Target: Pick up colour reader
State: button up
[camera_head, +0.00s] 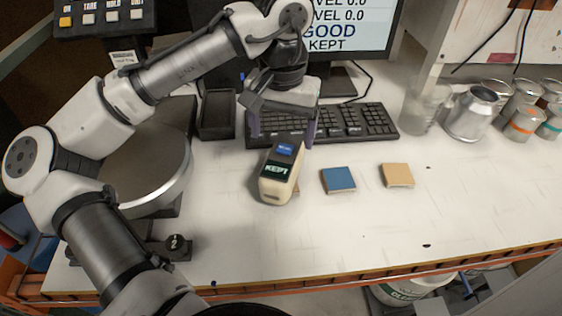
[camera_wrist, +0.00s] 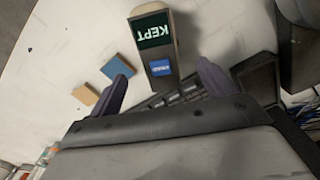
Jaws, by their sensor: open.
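In the wrist view the colour reader (camera_wrist: 155,42) shows at top centre, beyond and between my fingertips. My gripper (camera_head: 282,132) is open and empty, above and just behind the reader. Its two purple fingers also show in the wrist view (camera_wrist: 162,85), one to each side of the reader's near end. I cannot tell the exact height gap.
A blue tile (camera_head: 338,179) and a tan tile (camera_head: 397,175) lie right of the reader. The keyboard (camera_head: 345,122) and monitor (camera_head: 350,30) are behind. A round metal plate (camera_head: 150,165) is left, metal cans (camera_head: 472,112) right. The front bench is mostly clear.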

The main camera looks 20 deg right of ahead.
aim_at(283, 155)
notch_tip(283, 155, down, 10)
jog(key=shift+d+p, duration=0.1)
jog(key=shift+p, duration=0.85)
jog(key=shift+r, duration=0.15)
jog(key=c, duration=1.7)
